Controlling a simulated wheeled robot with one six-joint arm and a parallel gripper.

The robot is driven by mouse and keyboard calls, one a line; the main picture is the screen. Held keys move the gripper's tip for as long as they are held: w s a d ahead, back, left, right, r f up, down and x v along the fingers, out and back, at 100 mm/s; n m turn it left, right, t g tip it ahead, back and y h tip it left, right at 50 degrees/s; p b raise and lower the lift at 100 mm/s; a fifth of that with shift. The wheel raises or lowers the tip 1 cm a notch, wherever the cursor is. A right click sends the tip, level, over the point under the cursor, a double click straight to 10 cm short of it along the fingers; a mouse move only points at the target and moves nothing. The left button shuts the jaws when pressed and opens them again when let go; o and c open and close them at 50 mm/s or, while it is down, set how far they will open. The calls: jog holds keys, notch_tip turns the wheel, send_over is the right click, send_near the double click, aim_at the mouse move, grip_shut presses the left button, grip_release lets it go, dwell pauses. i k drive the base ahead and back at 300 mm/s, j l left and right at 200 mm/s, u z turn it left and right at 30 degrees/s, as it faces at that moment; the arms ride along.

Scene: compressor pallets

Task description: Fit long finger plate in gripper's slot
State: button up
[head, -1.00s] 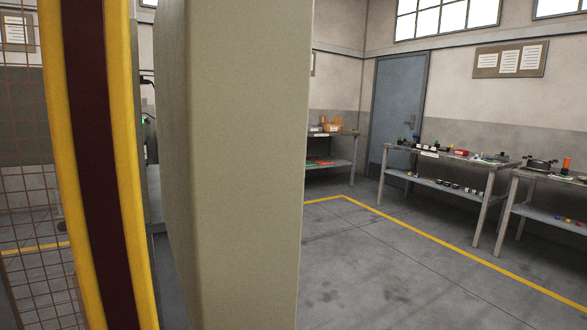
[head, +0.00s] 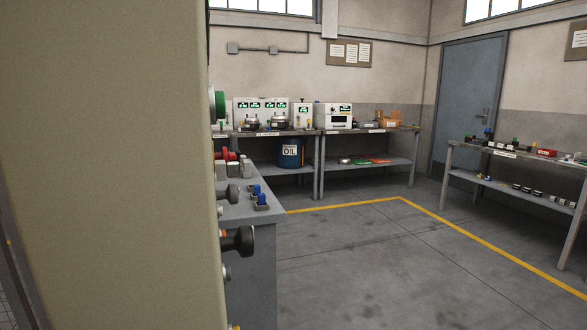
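No finger plate can be made out in the head view. My gripper and its slot are not in the picture. A workbench at the right (head: 503,150) holds several small parts, too small to tell apart. A grey bench (head: 262,222) close by at the left carries small blue-topped parts (head: 260,199) and is partly hidden by a large beige panel.
The beige panel (head: 105,160) fills the left side, very close. Benches with white instruments (head: 338,115) stand along the back wall, with a blue oil drum (head: 291,153) below. A blue door (head: 470,110) is at the back right. The floor (head: 400,265) in the middle is clear.

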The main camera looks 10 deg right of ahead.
aim_at(246, 164)
jog(key=i+l, duration=0.1)
jog(key=l, duration=0.35)
jog(key=i+l, duration=0.1)
jog(key=l, duration=0.3)
jog(key=i+l+u, duration=0.1)
jog(key=l, duration=0.35)
jog(key=i+l+u, duration=0.25)
jog(key=i+l, duration=1.2)
jog(key=i, duration=0.5)
jog(key=i+l+u, duration=0.1)
jog(key=i, duration=0.45)
jog(key=i+l, duration=0.2)
jog(key=i, duration=0.4)
jog(key=j+u, duration=0.05)
